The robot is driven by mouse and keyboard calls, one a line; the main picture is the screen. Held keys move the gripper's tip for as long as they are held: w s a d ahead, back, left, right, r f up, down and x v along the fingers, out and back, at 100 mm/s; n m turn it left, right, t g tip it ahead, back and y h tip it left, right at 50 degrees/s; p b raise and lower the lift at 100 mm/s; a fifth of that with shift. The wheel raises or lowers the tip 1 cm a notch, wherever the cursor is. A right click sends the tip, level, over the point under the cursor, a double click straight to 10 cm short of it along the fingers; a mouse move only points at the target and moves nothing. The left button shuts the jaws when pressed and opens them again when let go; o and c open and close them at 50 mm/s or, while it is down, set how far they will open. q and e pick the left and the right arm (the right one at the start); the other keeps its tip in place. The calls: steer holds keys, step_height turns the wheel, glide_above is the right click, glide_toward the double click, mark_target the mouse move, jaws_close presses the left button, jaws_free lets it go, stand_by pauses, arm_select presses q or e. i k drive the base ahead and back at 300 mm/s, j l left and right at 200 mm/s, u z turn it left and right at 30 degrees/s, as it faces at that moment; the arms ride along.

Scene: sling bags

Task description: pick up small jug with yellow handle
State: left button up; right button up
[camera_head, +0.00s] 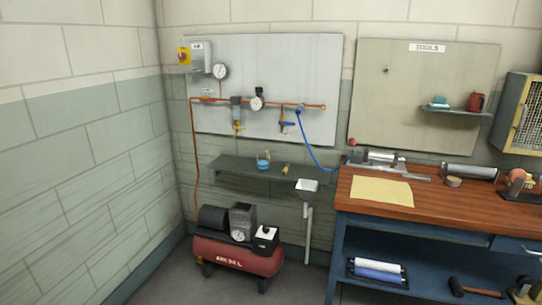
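A small light-blue vessel (263,164) stands on the dark wall shelf below the pipe board. It has a thin handle-like part rising above it, but its colour is too small to tell for sure. Just right of it on the same shelf is a small yellow-brass item (285,169), apart from the vessel; its shape is unclear. A red jug-like container (476,102) stands on the small shelf of the tools board; no yellow handle shows on it. Neither of my grippers is visible in the head view.
A red air compressor (238,256) stands on the floor under the dark shelf (225,165). A white funnel (306,186) with a downpipe is at the shelf's right end. A wood-topped workbench (400,215) fills the right. Floor shows between compressor and bench.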

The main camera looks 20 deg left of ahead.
mark_target(263, 157)
steer(key=i+j+z, duration=0.1)
steer(key=i+j, duration=0.35)
steer(key=i, duration=0.3)
steer(key=i+j+z, duration=0.1)
steer(key=i+j, duration=0.45)
steer(key=i, duration=0.25)
steer(key=i+j+z, duration=0.1)
steer(key=i+j, duration=0.45)
steer(key=i, duration=0.15)
